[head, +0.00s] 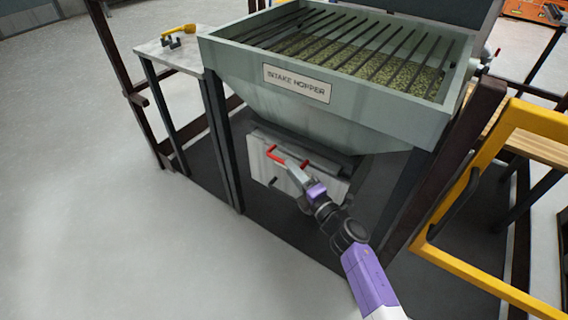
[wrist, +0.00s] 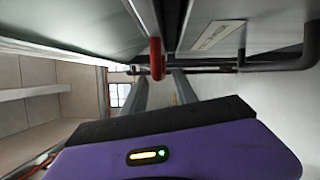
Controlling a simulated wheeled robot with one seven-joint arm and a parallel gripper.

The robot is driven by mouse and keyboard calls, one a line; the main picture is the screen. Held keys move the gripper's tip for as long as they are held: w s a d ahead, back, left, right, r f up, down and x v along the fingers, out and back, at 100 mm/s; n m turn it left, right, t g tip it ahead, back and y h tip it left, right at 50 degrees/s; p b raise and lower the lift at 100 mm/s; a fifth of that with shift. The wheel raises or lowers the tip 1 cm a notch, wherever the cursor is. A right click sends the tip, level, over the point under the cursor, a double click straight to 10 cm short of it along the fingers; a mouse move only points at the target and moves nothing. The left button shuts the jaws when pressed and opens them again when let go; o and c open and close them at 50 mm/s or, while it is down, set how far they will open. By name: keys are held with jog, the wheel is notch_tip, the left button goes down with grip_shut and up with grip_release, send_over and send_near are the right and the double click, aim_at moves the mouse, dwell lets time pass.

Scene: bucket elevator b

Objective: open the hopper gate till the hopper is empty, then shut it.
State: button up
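The grey intake hopper (head: 310,118) stands ahead in the head view, with greenish-yellow grain (head: 365,62) showing under its bar grate. Below it is a pale gate housing (head: 265,170) with a red handle (head: 274,154) at its upper left. The red handle also hangs at the middle of the wrist view (wrist: 156,58). My gripper (head: 290,170) is just right of and below this handle in the head view. In the wrist view its two fingers (wrist: 160,80) stand apart, with the handle's end at the gap between their tips; contact cannot be told. The gate opening is hidden.
A small table (head: 160,55) with a yellow tool (head: 180,30) stands left of the hopper. A yellow frame (head: 480,190) and dark posts stand at the right. A black bent bar (wrist: 285,62) is right in the wrist view. Floor at the left is clear.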

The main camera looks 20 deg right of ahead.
jog(key=shift+b+x, duration=0.6)
jog(key=shift+x, duration=1.6)
jog(key=shift+c, duration=0.2)
jog(key=shift+s, duration=0.1)
grip_shut()
